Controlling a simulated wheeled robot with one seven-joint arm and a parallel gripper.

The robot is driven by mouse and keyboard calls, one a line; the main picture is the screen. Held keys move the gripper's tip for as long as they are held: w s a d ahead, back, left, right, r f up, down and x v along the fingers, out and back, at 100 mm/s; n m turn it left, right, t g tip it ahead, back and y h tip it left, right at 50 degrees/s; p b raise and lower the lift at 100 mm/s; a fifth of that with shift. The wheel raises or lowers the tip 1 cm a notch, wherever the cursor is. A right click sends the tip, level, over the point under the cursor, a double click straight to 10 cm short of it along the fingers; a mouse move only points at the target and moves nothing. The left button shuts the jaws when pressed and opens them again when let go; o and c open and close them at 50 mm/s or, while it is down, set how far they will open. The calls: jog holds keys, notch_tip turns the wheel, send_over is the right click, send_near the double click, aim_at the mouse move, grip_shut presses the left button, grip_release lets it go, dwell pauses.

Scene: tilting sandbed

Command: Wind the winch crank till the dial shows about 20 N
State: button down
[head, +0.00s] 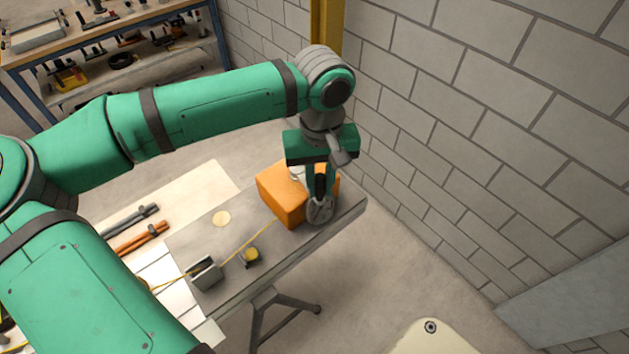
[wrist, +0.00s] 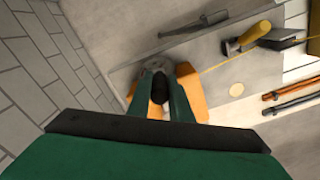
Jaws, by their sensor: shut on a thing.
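The orange winch housing (head: 283,202) sits near the far right end of the grey bench, and it also shows in the wrist view (wrist: 190,92). A grey round crank (head: 320,211) is on its near right side. My gripper (head: 321,196) points down at the crank and is shut on its dark handle, which shows between the fingers in the wrist view (wrist: 159,90). A yellow line (head: 246,242) runs taut-looking from the housing to a grey block (head: 206,273). A pale round disc (head: 221,218), perhaps the dial, lies on the bench; I can read no needle or number.
The grey bench top (head: 205,237) carries a small yellow-topped piece (head: 250,257) near its front edge. Orange-handled and grey tools (head: 143,238) lie to the left. A block wall (head: 480,110) stands close on the right. A shelf of tools (head: 110,60) is at the back left.

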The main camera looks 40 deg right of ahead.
jog(key=shift+w+a, duration=0.2)
jog(key=shift+w, duration=0.1)
jog(key=c, duration=1.6)
grip_release()
jog(key=shift+s, duration=0.1)
jog(key=shift+r, duration=0.2)
notch_tip(320, 180, up, 10)
jog(key=shift+r, duration=0.25)
